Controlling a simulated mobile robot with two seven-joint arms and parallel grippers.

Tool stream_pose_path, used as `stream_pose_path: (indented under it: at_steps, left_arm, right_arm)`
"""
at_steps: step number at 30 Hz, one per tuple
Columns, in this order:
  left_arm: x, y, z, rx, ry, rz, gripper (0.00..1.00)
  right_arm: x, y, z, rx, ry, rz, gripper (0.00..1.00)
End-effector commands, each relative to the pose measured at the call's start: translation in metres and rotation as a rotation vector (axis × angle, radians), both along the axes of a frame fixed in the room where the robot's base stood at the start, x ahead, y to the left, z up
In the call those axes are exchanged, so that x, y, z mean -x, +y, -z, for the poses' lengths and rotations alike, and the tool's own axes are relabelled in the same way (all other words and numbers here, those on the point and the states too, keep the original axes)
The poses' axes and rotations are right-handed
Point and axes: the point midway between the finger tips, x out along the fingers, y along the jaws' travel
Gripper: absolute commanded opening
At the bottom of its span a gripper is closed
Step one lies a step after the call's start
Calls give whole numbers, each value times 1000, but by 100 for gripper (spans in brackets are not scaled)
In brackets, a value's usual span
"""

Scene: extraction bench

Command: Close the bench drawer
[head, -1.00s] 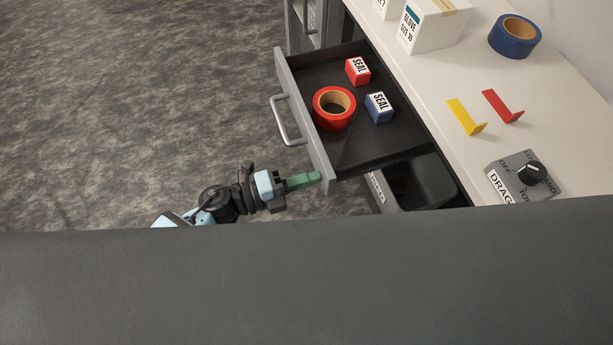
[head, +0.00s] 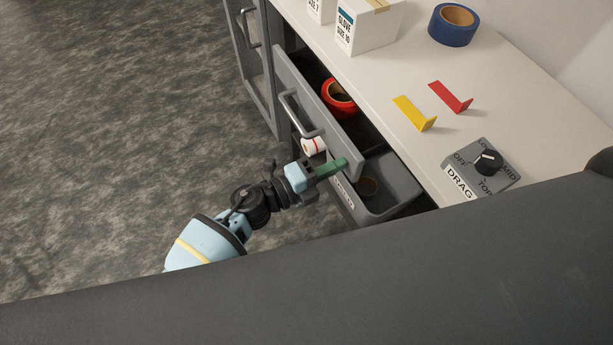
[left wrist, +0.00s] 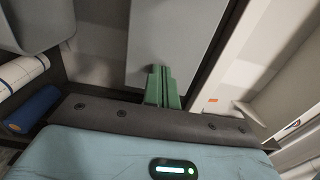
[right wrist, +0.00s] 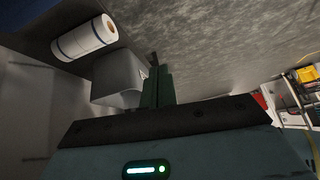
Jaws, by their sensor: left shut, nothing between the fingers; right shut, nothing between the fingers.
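The bench drawer (head: 318,92) is partly open, its grey front standing out from the bench with a bar handle (head: 299,112) on it. In the left wrist view the shut fingers (left wrist: 162,85) point at a grey panel. My right gripper (right wrist: 158,85) is shut and empty, seen only in the right wrist view.
A white roll (head: 313,147) shows beneath the drawer front. The benchtop (head: 385,65) holds glove boxes, blue tape, two brackets and a dial box. Floor at left is clear.

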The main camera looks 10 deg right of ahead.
Motion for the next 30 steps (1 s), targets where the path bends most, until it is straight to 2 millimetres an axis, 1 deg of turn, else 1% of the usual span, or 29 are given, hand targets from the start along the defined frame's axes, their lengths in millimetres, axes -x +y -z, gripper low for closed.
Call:
stream_pose_path:
  at_steps: [1,3,6,10,18,30]
  left_arm:
    - [-2,-11,2,1,2,1,0]
    - [-5,-22,2,1,2,2,0]
    - [-9,-35,2,1,2,0,0]
    - [-12,-46,1,1,2,0,0]
    - [-14,-53,-1,0,-1,-1,0]
    - [-15,-53,-3,2,-4,-2,0]
  right_arm:
    - [3,1,5,-1,7,1,0]
    - [4,1,8,-2,12,1,0]
    - [4,1,10,-2,13,2,0]
    - [2,1,11,-3,9,2,0]
    - [-1,2,10,-5,3,2,0]
    - [1,1,12,-4,8,2,0]
